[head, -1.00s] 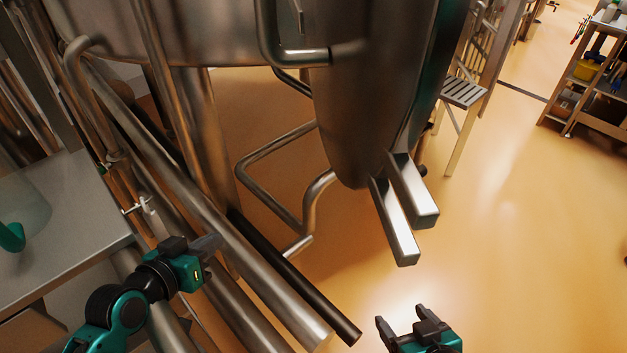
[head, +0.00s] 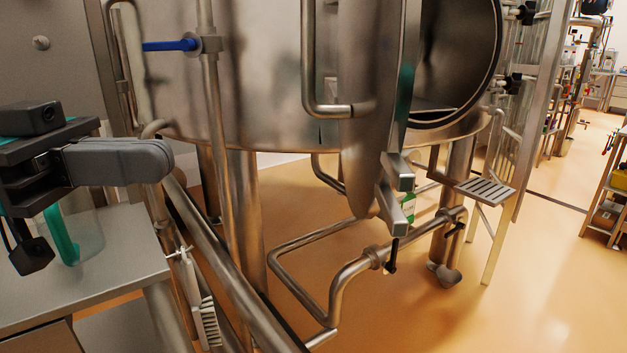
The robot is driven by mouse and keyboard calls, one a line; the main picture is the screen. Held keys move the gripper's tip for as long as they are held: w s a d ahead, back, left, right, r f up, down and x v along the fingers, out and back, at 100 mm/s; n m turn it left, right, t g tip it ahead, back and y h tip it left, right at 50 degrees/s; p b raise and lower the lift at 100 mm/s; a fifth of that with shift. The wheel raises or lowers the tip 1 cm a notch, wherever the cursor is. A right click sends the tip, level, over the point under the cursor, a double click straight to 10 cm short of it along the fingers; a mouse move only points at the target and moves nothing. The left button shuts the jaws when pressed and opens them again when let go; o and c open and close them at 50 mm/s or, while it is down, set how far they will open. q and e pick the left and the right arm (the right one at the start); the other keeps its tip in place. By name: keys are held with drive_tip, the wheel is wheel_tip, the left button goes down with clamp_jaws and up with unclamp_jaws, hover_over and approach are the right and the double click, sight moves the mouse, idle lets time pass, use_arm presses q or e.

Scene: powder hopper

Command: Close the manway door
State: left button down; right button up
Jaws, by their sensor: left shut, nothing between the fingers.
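The manway door (head: 362,150) is a steel plate on the hopper (head: 265,75). It stands swung open, seen nearly edge-on, with a bent bar handle (head: 311,70) on its left face and two square lugs (head: 394,205) at its lower right edge. The round manway opening (head: 455,55) shows dark and uncovered to the right of the door. My left gripper (head: 168,161) is large in the left of the head view, its grey fingers shut and empty, pointing right. It is well left of the handle in the picture and touches nothing visible. My right gripper is out of view.
A steel table (head: 110,262) with a clear green-handled jug (head: 85,235) stands at lower left, below my left gripper. Pipes (head: 290,290) and legs run under the hopper. A blue-handled valve (head: 172,45) sticks out at upper left. Steps (head: 485,192) stand at right; open floor lies beyond.

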use_arm(q)
drive_tip(key=p, duration=0.2)
approach(389, 163)
drive_tip(key=d, duration=0.4)
drive_tip(key=shift+d, duration=0.45)
drive_tip(key=shift+d, duration=0.1)
